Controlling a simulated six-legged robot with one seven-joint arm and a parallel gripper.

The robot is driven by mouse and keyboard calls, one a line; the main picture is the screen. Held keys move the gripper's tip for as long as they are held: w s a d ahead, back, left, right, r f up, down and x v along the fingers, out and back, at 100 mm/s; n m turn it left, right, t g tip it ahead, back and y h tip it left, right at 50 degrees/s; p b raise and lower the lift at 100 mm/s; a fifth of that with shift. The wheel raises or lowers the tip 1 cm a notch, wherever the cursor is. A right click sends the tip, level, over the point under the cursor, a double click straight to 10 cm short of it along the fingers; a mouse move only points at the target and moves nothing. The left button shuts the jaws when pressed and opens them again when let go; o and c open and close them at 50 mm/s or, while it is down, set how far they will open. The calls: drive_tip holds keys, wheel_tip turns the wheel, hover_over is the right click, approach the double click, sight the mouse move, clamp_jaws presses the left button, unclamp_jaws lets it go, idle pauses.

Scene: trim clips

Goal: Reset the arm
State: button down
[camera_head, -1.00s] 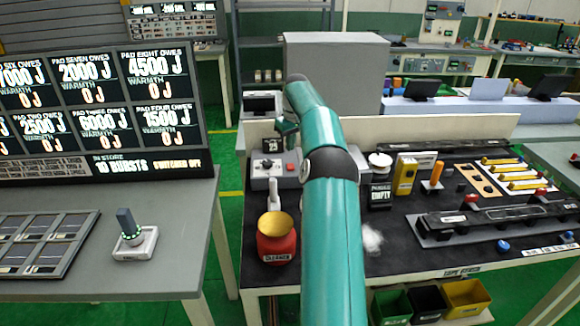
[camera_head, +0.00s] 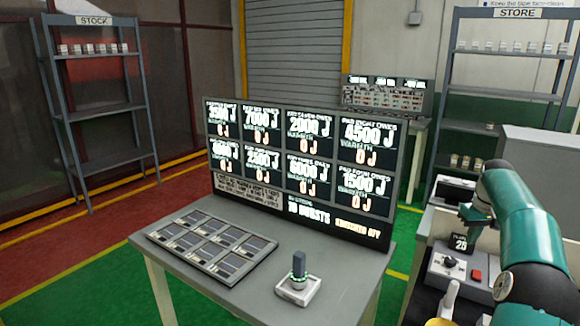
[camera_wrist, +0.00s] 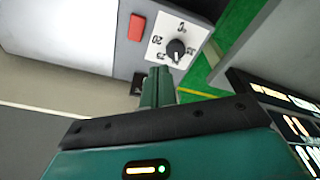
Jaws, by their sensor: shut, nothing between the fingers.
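My gripper (camera_wrist: 158,86) shows in the wrist view as green fingers held together, shut and empty. In that view a grey control box with a black dial (camera_wrist: 176,49) and a red button (camera_wrist: 137,28) lies beyond the fingertips; I see no contact. In the head view my green arm is at the right edge, bent at a dark elbow joint. Its far end (camera_head: 474,213) hangs near the grey control box (camera_head: 462,268) on the right-hand bench.
A grey table (camera_head: 205,287) carries a panel of pads (camera_head: 212,246), a dark-handled device on a white base (camera_head: 298,283) and a large display board (camera_head: 300,170). Shelves marked STOCK (camera_head: 100,105) and STORE (camera_head: 510,60) stand behind. Green floor lies between table and bench.

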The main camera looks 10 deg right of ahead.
drive_tip(key=a+r+n, duration=0.1)
drive_tip(key=a+r, duration=0.3)
drive_tip(key=a, duration=0.4)
drive_tip(key=a+r, duration=0.5)
drive_tip(key=a, duration=0.4)
drive_tip(key=s+a+r+t+h, duration=0.1)
drive_tip(key=s+a+r, duration=0.15)
drive_tip(key=a, duration=0.35)
drive_tip(key=s+a+r, duration=0.1)
drive_tip(key=s+a, duration=0.3)
drive_tip(key=a, duration=0.3)
drive_tip(key=s+a+t, duration=0.1)
drive_tip(key=s+a, duration=0.8)
drive_tip(key=s, duration=0.2)
drive_tip(key=s+a+f+t, duration=0.1)
drive_tip(key=s+a+f, duration=0.2)
drive_tip(key=s, duration=0.4)
drive_tip(key=s+a+f+y, duration=0.1)
drive_tip(key=s+a+f, duration=0.2)
drive_tip(key=s+f, duration=0.2)
drive_tip(key=shift+s+a+f+n+t+y, duration=0.15)
drive_tip(key=shift+s+f+n+t+y, duration=0.2)
drive_tip(key=shift+s, duration=0.7)
